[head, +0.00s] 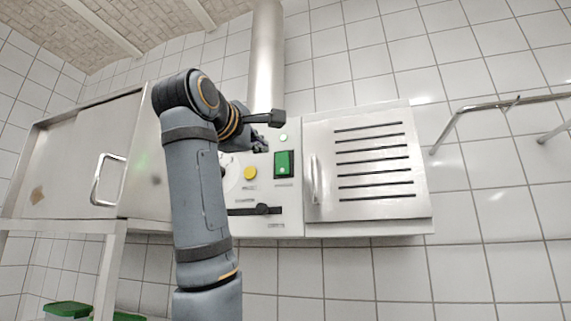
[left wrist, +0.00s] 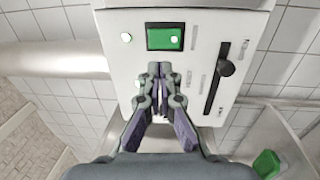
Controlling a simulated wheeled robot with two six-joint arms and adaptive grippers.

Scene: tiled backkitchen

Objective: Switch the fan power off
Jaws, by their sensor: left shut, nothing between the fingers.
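The right gripper is out of view.
A yellow button (head: 250,172) and a black slider (head: 262,209) are on the same panel. A louvred door with a handle (head: 315,180) is right of it. A metal cabinet (head: 80,160) stands left, and a rail (head: 500,104) is at the far right.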

